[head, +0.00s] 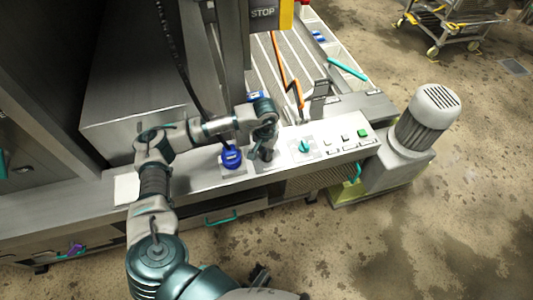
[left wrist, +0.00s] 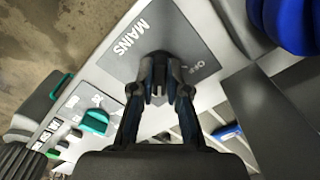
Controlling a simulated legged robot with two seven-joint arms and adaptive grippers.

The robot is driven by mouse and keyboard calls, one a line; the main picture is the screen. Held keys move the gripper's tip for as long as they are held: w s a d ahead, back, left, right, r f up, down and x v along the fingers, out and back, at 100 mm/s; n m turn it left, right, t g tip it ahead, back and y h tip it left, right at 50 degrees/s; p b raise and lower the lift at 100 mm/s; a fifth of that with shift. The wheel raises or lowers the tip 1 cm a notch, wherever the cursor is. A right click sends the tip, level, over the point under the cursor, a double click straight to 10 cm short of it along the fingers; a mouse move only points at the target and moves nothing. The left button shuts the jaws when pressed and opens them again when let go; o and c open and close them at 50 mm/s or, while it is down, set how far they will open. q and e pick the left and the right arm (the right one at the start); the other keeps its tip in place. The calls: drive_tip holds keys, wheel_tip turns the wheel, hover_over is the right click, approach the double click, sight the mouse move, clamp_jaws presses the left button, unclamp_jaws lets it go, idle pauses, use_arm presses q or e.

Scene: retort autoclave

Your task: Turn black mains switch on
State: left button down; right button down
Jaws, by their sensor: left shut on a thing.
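The black mains switch (left wrist: 160,62) is a knob on a dark grey plate (left wrist: 127,66) lettered MAINS, with a second, smaller label at the plate's other side. In the left wrist view, my left gripper (left wrist: 159,88) has one finger on each side of the knob and is shut on it. In the head view, my left gripper (head: 267,152) points down at the control panel, between the blue knob and the teal knob, and hides most of the switch. A small dark shape at the bottom middle of the head view may be my right gripper; its fingers cannot be made out.
A round blue knob (head: 231,157) is close on the left, and a teal knob (head: 304,146) is on the right. A green button (head: 363,133) lies further right. A grey motor (head: 429,118) stands beyond the panel's right end.

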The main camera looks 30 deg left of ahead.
use_arm(q)
drive_tip(key=shift+w+a+r, duration=0.1)
drive_tip(key=shift+w+r, duration=0.1)
drive_tip(key=c, duration=1.2)
unclamp_jaws()
drive_tip(key=shift+f, duration=0.1)
drive_tip(key=shift+o, duration=0.2)
drive_tip(key=shift+f, duration=0.1)
wheel_tip(320, 180, up, 12)
drive_tip(key=shift+a+f, duration=0.1)
